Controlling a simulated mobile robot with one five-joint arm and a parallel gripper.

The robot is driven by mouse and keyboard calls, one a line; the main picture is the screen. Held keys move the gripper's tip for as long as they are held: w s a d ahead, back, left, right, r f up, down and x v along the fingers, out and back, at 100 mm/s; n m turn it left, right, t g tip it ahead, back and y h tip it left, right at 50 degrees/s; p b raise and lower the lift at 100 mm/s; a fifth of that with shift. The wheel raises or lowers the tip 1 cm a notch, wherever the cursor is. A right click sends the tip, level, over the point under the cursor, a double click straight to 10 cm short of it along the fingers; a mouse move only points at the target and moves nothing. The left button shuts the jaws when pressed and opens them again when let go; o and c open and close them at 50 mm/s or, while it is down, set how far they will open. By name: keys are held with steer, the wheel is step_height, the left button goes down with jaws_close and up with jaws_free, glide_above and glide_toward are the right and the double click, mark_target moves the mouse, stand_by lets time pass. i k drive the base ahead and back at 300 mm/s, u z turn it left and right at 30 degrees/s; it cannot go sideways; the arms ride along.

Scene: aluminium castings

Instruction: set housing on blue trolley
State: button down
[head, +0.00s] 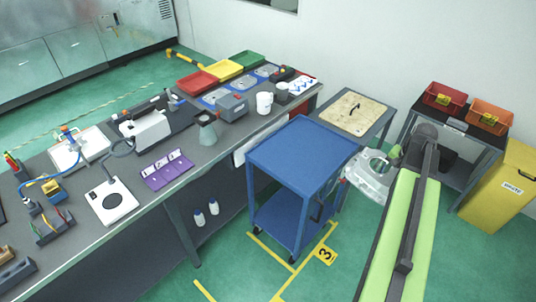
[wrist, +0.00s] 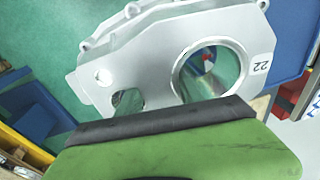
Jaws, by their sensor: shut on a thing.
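The housing (head: 370,177) is a light grey aluminium casting with a large round bore. In the head view it hangs in the air just right of the blue trolley. My gripper (head: 392,158) is shut on it; the fingertips are partly hidden by my arm. In the wrist view the housing (wrist: 180,55) fills the upper middle, with the bore, a smaller opening and the mark "22" showing. The blue trolley (head: 300,155) has a bare top shelf and a lower shelf. Part of a blue surface shows behind the housing in the wrist view.
A long grey workbench (head: 215,150) with many items runs left of the trolley. A low table with a wooden board (head: 355,112) stands behind. A rack with a red bin (head: 445,97) and an orange bin (head: 490,116), and a yellow waste bin (head: 505,185), stand right.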

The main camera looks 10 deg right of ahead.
mark_target(304, 150)
steer(key=u, duration=0.6)
steer(key=i, duration=1.6)
steer(key=u, duration=0.05)
